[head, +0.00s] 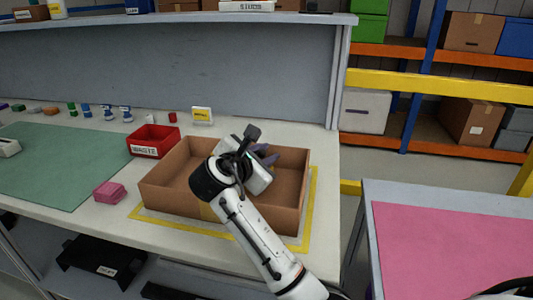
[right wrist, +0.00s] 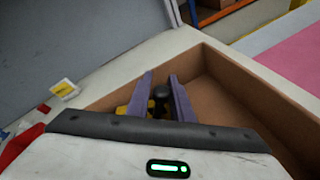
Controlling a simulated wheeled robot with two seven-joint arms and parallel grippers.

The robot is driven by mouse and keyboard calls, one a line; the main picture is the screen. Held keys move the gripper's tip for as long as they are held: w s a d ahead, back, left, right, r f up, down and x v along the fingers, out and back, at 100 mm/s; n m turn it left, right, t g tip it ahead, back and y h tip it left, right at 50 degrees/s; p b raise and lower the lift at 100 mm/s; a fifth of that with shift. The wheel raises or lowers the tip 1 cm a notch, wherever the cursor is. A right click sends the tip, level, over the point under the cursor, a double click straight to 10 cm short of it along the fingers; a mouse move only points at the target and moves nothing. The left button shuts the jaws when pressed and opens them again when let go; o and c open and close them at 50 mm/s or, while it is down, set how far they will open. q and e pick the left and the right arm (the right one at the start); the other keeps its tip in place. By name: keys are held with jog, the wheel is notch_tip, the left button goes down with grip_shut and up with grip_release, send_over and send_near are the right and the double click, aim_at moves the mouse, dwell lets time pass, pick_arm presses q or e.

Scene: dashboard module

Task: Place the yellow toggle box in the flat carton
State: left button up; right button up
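The flat carton (head: 160,194) is an open brown box on the worktop, and its inside also shows in the right wrist view (right wrist: 238,95). My right gripper (head: 268,154) is over the inside of the carton, its fingers pointing into it. In the right wrist view its two purple-grey fingers (right wrist: 161,80) close in on a black knob (right wrist: 160,96). Yellow of the toggle box (right wrist: 123,110) shows beside the left finger; most of the box is hidden by the gripper. I cannot tell whether the box touches the carton floor. My left gripper is not in view.
A red waste bin (head: 152,150) stands left of the carton and a small yellow sign (head: 202,115) behind it. A pink block (head: 109,192) lies on the worktop near the green mat (head: 60,165). A table with a pink mat (head: 450,250) is at the right.

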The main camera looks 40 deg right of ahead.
jog(key=shift+o, duration=1)
jog(key=p+v, duration=0.1)
jog(key=v, duration=1.1)
jog(key=shift+r, duration=0.2)
